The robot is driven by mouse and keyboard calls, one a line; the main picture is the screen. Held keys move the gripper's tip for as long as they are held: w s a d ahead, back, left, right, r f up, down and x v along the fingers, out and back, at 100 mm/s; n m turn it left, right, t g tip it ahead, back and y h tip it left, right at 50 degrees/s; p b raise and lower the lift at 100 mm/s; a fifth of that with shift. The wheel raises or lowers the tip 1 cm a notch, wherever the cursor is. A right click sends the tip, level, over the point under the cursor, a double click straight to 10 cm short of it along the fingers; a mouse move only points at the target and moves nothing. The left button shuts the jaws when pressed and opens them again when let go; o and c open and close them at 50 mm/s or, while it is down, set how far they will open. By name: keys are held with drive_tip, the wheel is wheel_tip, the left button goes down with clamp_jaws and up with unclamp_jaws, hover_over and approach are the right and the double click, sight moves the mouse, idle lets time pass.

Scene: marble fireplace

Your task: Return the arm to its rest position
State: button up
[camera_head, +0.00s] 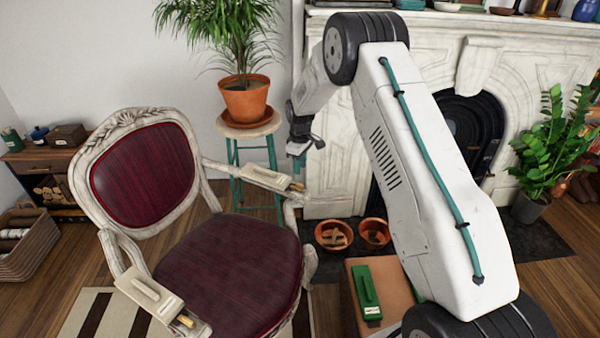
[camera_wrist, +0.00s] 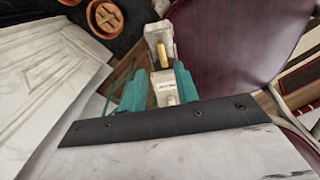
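My gripper (camera_head: 302,150) hangs at the end of my bent arm, just above and beyond the right armrest of the chair. Its two teal fingers (camera_wrist: 158,88) stand apart in the wrist view, with a gap between them. A beige labelled item (camera_head: 263,178) with a yellow-brown tip lies on that armrest. It shows in the wrist view (camera_wrist: 166,90) through the gap, and in the head view it appears to rest on the armrest below my gripper. Nothing appears held.
The burgundy chair (camera_head: 228,272) stands close on the left. A potted plant (camera_head: 245,98) on a stool (camera_head: 250,126) stands behind my gripper. The marble fireplace (camera_head: 335,165) is at the back. A green item (camera_head: 366,292) lies on a tan box (camera_head: 395,290) beside my arm.

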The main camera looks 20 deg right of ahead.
drive_tip(key=shift+r, duration=0.1)
idle(0.4)
drive_tip(key=shift+s+m, duration=0.1)
drive_tip(key=shift+m, duration=0.2)
drive_tip(key=s+a+r+m, duration=0.2)
drive_tip(key=s+r, duration=0.8)
drive_tip(key=s, duration=0.7)
drive_tip(key=s+a+r+m, duration=0.2)
drive_tip(key=s+r, duration=0.8)
drive_tip(key=s, duration=0.7)
drive_tip(key=s+a+r+m+t, duration=0.1)
drive_tip(key=s+a+r+m, duration=0.1)
drive_tip(key=s+r, duration=0.8)
drive_tip(key=s+m, duration=0.1)
drive_tip(key=s, duration=0.6)
drive_tip(key=shift+s+r+m, duration=0.15)
drive_tip(key=shift+r+m, duration=0.15)
drive_tip(key=shift+r, duration=0.05)
